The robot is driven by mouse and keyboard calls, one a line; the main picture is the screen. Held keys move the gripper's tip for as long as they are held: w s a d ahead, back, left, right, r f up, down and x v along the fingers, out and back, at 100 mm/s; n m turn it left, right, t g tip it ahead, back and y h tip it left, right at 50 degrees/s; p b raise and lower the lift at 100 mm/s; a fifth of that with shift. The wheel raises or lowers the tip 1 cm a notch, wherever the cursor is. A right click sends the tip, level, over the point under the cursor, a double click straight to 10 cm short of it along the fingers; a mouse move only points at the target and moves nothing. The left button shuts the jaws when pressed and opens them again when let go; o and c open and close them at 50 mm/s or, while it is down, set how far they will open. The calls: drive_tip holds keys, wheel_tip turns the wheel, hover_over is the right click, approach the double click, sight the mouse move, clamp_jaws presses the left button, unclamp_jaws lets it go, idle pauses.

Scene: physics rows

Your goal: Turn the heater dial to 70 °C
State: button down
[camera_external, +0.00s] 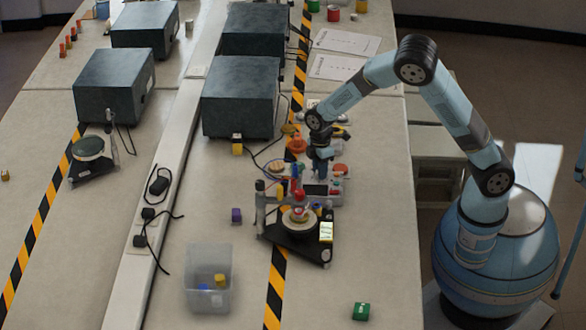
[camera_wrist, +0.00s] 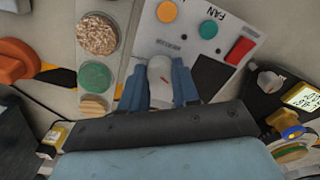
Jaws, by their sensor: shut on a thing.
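A pale grey-white dial (camera_wrist: 160,72) sits on a white control panel (camera_wrist: 150,38) in the wrist view. My gripper (camera_wrist: 160,90) has its two blue fingers on either side of the dial, shut on it. The dial's scale is largely hidden, so its setting cannot be read. In the external view my gripper (camera_external: 321,178) points down at the panel, with the dial hidden. A hotplate (camera_external: 292,246) with a lit display (camera_external: 326,232) stands just in front of the panel. The display also shows at the right in the wrist view (camera_wrist: 302,96), but its figures are not clear.
The panel also carries an orange button (camera_wrist: 167,12), a green button (camera_wrist: 208,29) and a red switch (camera_wrist: 239,51) close to my fingers. Dark boxes (camera_external: 240,97) stand to the left. A clear bin (camera_external: 208,278) stands at the front.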

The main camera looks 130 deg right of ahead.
drive_tip(key=m, duration=2.3)
drive_tip(key=shift+m, duration=0.3)
drive_tip(key=m, duration=0.6)
drive_tip(key=shift+w+m, duration=0.1)
drive_tip(key=shift+m, duration=0.3)
drive_tip(key=c, duration=0.8)
unclamp_jaws()
